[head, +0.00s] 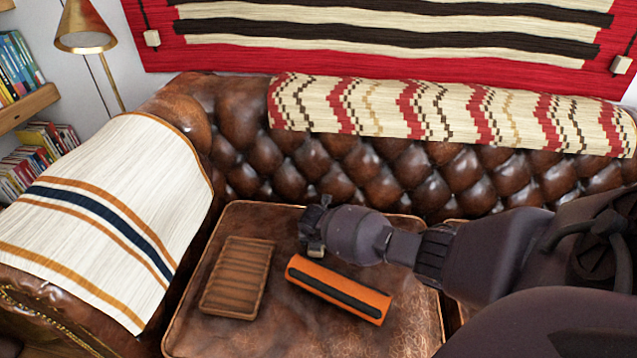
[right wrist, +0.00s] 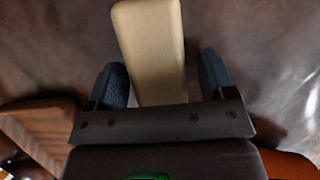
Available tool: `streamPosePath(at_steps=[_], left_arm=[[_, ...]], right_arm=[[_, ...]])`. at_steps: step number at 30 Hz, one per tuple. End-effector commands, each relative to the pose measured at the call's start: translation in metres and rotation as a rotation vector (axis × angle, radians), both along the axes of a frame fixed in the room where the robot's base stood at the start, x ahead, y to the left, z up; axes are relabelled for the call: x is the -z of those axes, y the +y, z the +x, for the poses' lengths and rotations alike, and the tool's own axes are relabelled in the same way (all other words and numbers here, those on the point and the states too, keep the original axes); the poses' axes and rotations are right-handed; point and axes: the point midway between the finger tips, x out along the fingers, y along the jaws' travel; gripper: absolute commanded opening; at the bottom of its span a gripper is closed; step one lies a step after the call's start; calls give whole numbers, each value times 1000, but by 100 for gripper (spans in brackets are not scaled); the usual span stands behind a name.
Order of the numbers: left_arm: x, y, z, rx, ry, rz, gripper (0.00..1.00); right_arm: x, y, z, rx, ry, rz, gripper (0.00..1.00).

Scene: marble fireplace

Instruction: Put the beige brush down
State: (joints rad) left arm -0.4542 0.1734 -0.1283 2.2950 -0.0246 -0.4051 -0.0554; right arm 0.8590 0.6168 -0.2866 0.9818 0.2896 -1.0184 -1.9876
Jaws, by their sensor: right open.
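The beige brush (right wrist: 150,45) shows in the right wrist view as a pale, long block with a smooth face. It lies between the two dark blue fingers of my right gripper (right wrist: 163,78), against brown leather. The fingers are open, with a gap to the brush near its lower part; its near end is hidden by the gripper body. In the head view my right gripper (head: 314,230) is low over the leather seat cushion, towards its back, and the brush is mostly or wholly hidden there. My left gripper is not in view.
A ribbed wooden tray (head: 238,278) lies on the seat cushion (head: 190,325) left of my right gripper. An orange block with a black strip (head: 338,289) lies just in front of it. The tufted sofa back (head: 375,180) rises behind; a striped blanket (head: 115,200) covers the armrest.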

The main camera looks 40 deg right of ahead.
Motion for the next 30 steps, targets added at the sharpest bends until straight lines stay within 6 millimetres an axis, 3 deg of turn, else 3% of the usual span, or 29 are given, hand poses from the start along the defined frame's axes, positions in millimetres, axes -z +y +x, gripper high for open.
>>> streamPosePath(at_steps=[1, 5, 15, 21, 30], left_arm=[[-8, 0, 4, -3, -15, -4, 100], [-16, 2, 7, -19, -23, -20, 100], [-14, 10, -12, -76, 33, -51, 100], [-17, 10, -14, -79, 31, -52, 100], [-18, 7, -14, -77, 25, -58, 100]], right_arm=[[-15, 2, 3, -1, -13, 1, 76], [-41, 8, -1, -2, -19, 0, 76], [-96, 26, -18, -1, -14, -1, 76], [-109, 32, -25, 0, -8, -1, 76], [-109, 33, -28, 1, -2, -1, 76]])
